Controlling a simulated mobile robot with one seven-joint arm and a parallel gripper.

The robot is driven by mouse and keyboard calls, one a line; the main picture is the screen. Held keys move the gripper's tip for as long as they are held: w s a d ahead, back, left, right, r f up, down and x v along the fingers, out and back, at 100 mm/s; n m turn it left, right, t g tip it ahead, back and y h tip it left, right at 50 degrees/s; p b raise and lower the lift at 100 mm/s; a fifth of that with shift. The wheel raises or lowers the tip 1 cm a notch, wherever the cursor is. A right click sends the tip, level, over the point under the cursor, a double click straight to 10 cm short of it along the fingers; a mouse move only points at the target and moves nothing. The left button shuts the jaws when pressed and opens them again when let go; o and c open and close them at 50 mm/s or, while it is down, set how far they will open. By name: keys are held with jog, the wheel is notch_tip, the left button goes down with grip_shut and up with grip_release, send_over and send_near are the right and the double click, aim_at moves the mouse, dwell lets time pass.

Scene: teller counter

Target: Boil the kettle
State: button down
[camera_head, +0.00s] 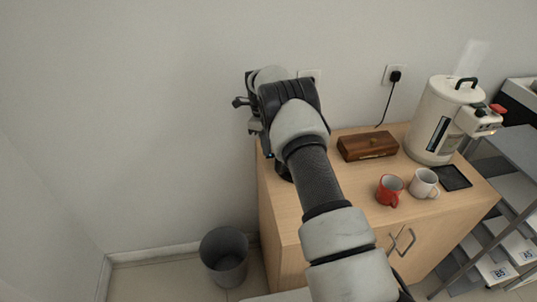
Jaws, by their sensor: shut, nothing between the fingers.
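The kettle (436,118) is a tall white urn-like pot with a black lid handle, standing upright at the back right of the wooden cabinet. A dark level strip shows on its side. A red part (497,108) shows by its spout, at right. A pale, faint patch like steam (472,57) hangs above the lid. My gripper (241,102) is at the cabinet's left end, raised in front of the wall, far left of the kettle. It is shut and empty, touching nothing that I can see. My arm hides part of the cabinet's left side.
A wooden box (367,145), a red mug (389,190), a white mug (424,183) and a black tray (452,178) are on the cabinet (350,185). A plugged socket (395,75) is on the wall. A bin (224,257) stands left; a shelf rack (510,200) is right.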

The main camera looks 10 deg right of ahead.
jog(key=shift+w+a+r+b, duration=0.25)
jog(key=shift+w+a, duration=0.2)
jog(key=shift+a, duration=0.2)
jog(key=shift+w+a+r+b, duration=0.1)
jog(key=shift+w+a+r, duration=0.15)
jog(key=shift+w+a, duration=0.25)
jog(key=shift+s+a, duration=0.1)
notch_tip(320, 180, up, 17)
jog(key=a+p, duration=0.1)
jog(key=p, duration=0.8)
jog(key=shift+w+a+r, duration=0.2)
jog(key=shift+w, duration=0.25)
